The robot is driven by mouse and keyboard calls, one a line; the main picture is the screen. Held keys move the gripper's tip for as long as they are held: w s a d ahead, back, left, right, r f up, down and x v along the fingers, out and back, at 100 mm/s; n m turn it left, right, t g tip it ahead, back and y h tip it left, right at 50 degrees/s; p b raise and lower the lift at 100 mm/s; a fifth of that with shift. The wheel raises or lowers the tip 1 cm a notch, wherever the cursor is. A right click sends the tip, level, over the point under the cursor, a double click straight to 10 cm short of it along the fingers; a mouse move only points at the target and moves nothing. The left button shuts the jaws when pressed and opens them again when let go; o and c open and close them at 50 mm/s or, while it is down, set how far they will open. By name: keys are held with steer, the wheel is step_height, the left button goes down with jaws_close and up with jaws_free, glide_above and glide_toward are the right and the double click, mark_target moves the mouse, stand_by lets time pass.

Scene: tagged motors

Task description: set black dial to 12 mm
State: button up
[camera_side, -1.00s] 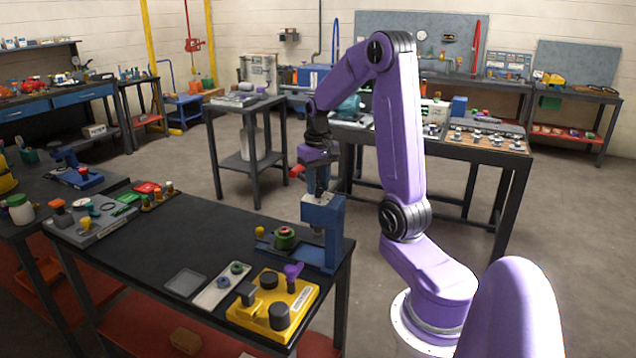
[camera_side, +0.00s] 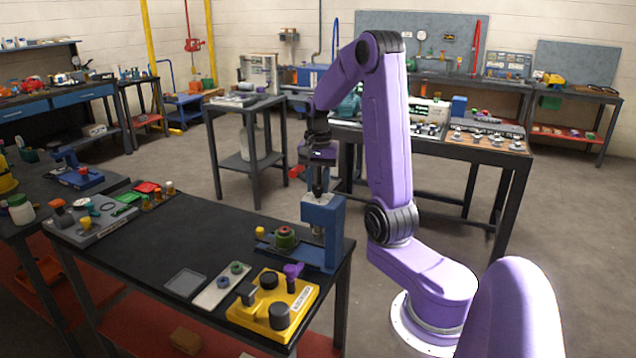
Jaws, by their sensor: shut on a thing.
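The blue press (camera_side: 322,218) stands upright at the right end of the black bench, with a green and dark red part (camera_side: 286,238) on its base. My gripper (camera_side: 318,190) points straight down at the top of the press. It is shut on the black dial there, a small dark part mostly hidden between the fingers. No scale or 12 mm mark can be read at this size.
A yellow box (camera_side: 301,301) with several black knobs and a purple one stands at the bench's front right. A pale plate (camera_side: 210,298) and a grey tray (camera_side: 185,270) lie beside it. The bench's middle (camera_side: 200,225) is clear.

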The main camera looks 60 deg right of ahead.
mark_target(318, 187)
stand_by(0.4)
steer(key=o, duration=1)
steer(key=shift+o, duration=0.2)
steer(key=shift+r, duration=0.1)
step_height(318, 187, up, 17)
steer(key=shift+r, duration=0.15)
